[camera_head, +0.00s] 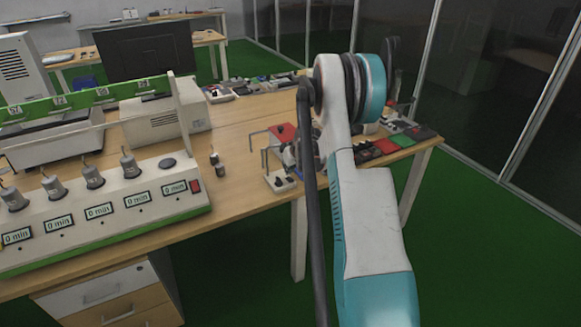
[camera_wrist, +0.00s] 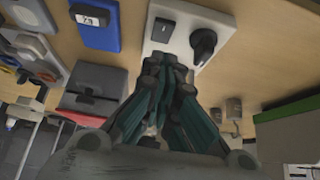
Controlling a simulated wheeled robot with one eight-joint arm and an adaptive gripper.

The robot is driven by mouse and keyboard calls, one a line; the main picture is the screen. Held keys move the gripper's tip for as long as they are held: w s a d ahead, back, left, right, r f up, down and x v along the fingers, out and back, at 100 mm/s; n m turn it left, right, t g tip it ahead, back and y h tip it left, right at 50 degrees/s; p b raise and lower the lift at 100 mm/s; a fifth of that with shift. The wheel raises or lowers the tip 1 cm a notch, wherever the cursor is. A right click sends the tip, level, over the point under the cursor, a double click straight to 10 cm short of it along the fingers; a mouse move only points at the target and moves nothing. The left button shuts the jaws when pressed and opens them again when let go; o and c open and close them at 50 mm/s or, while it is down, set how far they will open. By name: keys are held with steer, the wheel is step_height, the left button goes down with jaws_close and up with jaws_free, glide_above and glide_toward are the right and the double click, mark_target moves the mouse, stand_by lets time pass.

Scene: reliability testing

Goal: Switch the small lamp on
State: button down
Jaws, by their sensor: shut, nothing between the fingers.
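In the wrist view my gripper (camera_wrist: 167,62) is shut and empty. Its fingertips are at the lower edge of a white box (camera_wrist: 181,36), just below a black rocker switch (camera_wrist: 162,30); whether they touch it I cannot tell. A black round knob (camera_wrist: 204,44) sits on the box to the right of the switch. In the head view my gripper (camera_head: 292,156) is partly hidden by my arm, over the table near a small white-based stand (camera_head: 279,184) with a thin bent rod. I cannot tell which item is the small lamp, or whether it is lit.
The wooden table (camera_head: 240,135) holds a white timer panel (camera_head: 100,205) with several displays on the left. Red and dark boxes (camera_head: 383,147) lie right of my arm. In the wrist view, a blue device (camera_wrist: 96,22) lies left of the white box. Glass partitions stand at right.

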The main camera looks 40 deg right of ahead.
mark_target(290, 179)
steer(key=shift+b+x, duration=0.3)
steer(key=shift+x, duration=1.1)
steer(key=shift+w+d+f+g, duration=0.1)
steer(key=shift+w+f+g, duration=0.05)
steer(key=shift+f+g, duration=0.4)
steer(key=shift+r, duration=0.15)
steer(key=shift+s+a+r, duration=0.15)
steer(key=shift+s, duration=0.25)
steer(key=shift+s+a+r, duration=0.1)
steer(key=shift+s+r, duration=0.1)
steer(key=shift+s, duration=0.2)
